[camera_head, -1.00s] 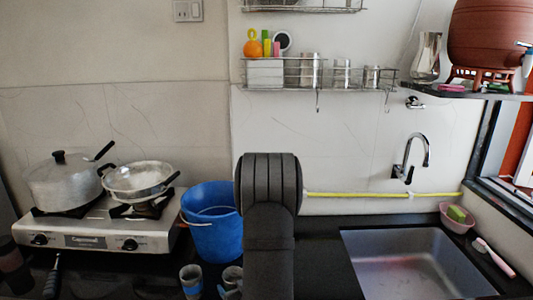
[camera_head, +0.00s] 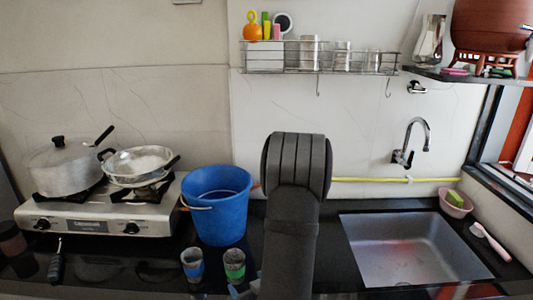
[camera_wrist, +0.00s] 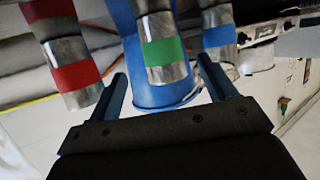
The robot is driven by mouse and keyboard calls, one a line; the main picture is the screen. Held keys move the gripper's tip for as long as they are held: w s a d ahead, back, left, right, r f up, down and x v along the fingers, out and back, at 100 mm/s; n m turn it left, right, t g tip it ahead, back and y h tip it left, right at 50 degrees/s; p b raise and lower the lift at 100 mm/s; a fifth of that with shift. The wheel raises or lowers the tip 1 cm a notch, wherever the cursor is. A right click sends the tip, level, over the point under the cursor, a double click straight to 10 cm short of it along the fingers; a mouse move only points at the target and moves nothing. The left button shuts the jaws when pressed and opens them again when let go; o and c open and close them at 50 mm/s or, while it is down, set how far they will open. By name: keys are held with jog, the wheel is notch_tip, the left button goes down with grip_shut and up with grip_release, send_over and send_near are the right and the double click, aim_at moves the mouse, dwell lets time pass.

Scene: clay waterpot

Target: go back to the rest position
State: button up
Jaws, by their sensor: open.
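My gripper (camera_wrist: 162,95) is open in the wrist view, with its two dark blue fingers apart and nothing held between them. A metal cup with a green band (camera_wrist: 164,52) shows beyond the gap, apart from the fingers as far as I can tell. A red-banded cup (camera_wrist: 76,75) is to its left and a blue-banded cup (camera_wrist: 219,36) to its right. In the head view the blue-banded cup (camera_head: 192,265) and green-banded cup (camera_head: 234,265) stand on the counter left of my arm. The red-banded cup is not seen there. My arm hides most of the gripper.
A blue bucket (camera_head: 216,210) stands behind the cups. A stove (camera_head: 95,215) with a pot (camera_head: 65,167) and pan (camera_head: 140,162) is at the left. A sink (camera_head: 415,250) is right of my arm. A clay waterpot (camera_head: 490,25) stands on the upper right shelf.

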aim_at(241, 263)
jog(key=v, duration=0.3)
jog(key=shift+s+d+r, duration=0.15)
jog(key=shift+s+d, duration=0.05)
jog(key=shift+s, duration=0.1)
jog(key=x, duration=1.2)
jog(key=shift+w+a+f, duration=0.1)
jog(key=shift+a+f, duration=0.1)
jog(key=shift+f, duration=0.05)
notch_tip(241, 263, up, 5)
jog(key=shift+d+f, duration=0.1)
jog(key=shift+f, duration=0.1)
jog(key=shift+s+d+r, duration=0.25)
jog(key=shift+s+d, duration=0.05)
jog(key=shift+d, duration=0.3)
jog(key=shift+w+a+f, duration=0.1)
jog(key=shift+a+f, duration=0.15)
jog(key=shift+a, duration=0.1)
jog(key=f, duration=0.4)
jog(key=shift+w+a+f, duration=0.1)
jog(key=shift+a+f, duration=0.05)
jog(key=shift+a, duration=0.15)
jog(key=v, duration=1.1)
jog(key=shift+d, duration=0.2)
